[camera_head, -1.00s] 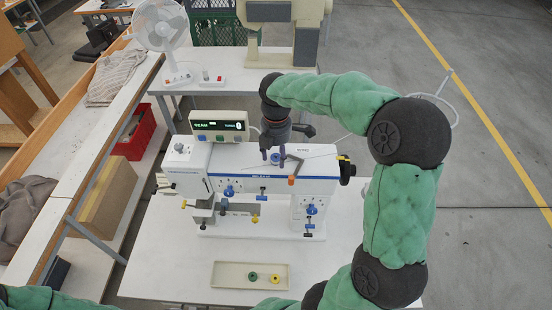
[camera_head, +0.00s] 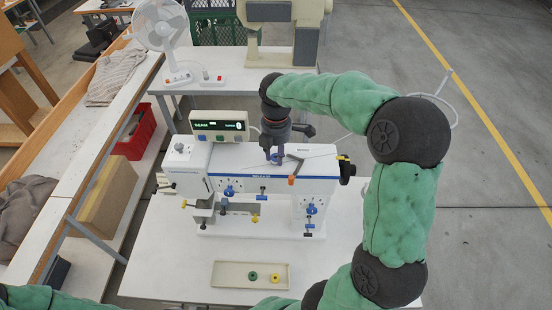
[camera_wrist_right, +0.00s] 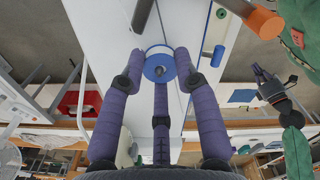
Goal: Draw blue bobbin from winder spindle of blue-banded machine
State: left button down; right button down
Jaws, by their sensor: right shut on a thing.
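The blue-banded machine (camera_head: 252,184) is a white sewing machine on the white table. My right gripper (camera_head: 275,158) reaches down from above onto the machine's top. Its purple fingers are shut on the blue bobbin (camera_wrist_right: 159,66), whose disc shows between the fingertips in the right wrist view. In the head view the bobbin is mostly hidden by the fingers. It is at the machine's top; the spindle under it is hidden, so I cannot tell whether the bobbin is still seated.
An orange-ended lever (camera_head: 292,180) stands close to my right gripper. A display box (camera_head: 219,126) is behind the machine. A cream tray (camera_head: 228,276) with a green bobbin (camera_head: 253,276) and a yellow bobbin (camera_head: 274,278) lies in front. A fan (camera_head: 162,30) stands on the rear table.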

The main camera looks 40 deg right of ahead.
jog(key=shift+r+p, duration=0.6)
jog(key=shift+r, duration=0.1)
dwell(0.5)
jog(key=shift+r+p, duration=2.35)
jog(key=shift+r, duration=0.65)
jog(key=shift+f, duration=0.1)
